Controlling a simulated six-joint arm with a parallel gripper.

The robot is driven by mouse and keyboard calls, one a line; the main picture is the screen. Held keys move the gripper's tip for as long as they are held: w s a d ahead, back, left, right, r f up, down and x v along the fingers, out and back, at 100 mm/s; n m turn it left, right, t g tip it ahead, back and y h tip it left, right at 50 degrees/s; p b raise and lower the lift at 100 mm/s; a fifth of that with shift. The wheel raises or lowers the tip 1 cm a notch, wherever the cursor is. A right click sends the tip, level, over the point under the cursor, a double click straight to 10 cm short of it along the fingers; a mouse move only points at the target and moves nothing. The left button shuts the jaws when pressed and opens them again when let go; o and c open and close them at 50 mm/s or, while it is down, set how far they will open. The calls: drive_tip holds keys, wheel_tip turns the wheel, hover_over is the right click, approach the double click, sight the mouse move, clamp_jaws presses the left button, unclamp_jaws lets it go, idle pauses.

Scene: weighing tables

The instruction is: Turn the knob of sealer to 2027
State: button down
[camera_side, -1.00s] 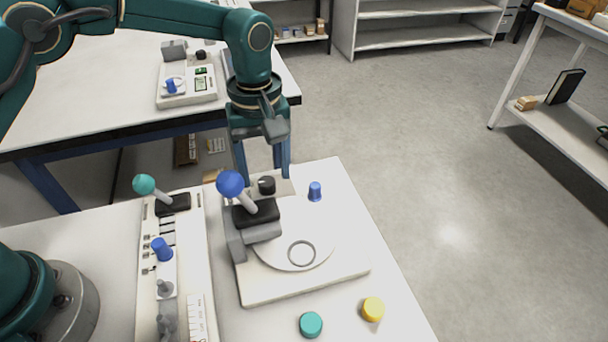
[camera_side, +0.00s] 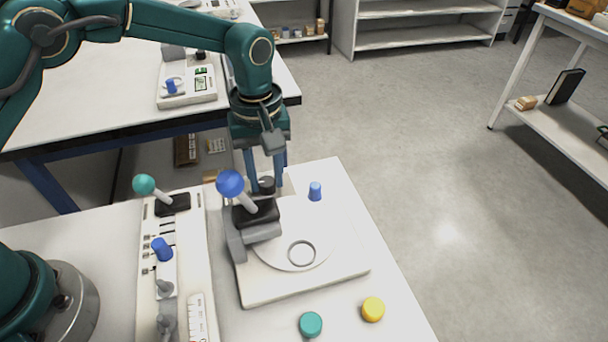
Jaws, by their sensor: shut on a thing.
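The machine that I take to be the sealer (camera_side: 340,262) is white with a grey column, a blue ball lever (camera_side: 230,184) and a round plate with a ring. Its black knob (camera_side: 266,185) stands at the back, behind the lever. My gripper (camera_side: 267,188) points straight down over the knob, one blue finger on each side, shut on it. The lever hides part of the left finger. The knob's scale and any number such as 2027 cannot be read.
A blue peg (camera_side: 315,191) stands right of the knob. A long white device (camera_side: 190,255) with a teal ball lever (camera_side: 144,185) is on the left. Teal (camera_side: 311,324) and yellow (camera_side: 373,309) caps lie in front. A second table (camera_side: 80,95) stands behind.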

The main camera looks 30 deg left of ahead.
drive_tip(key=m, duration=0.4)
drive_tip(key=shift+r+m, duration=0.1)
drive_tip(key=shift+m, duration=2.2)
drive_tip(key=c, duration=0.5)
unclamp_jaws()
drive_tip(key=shift+c, duration=0.2)
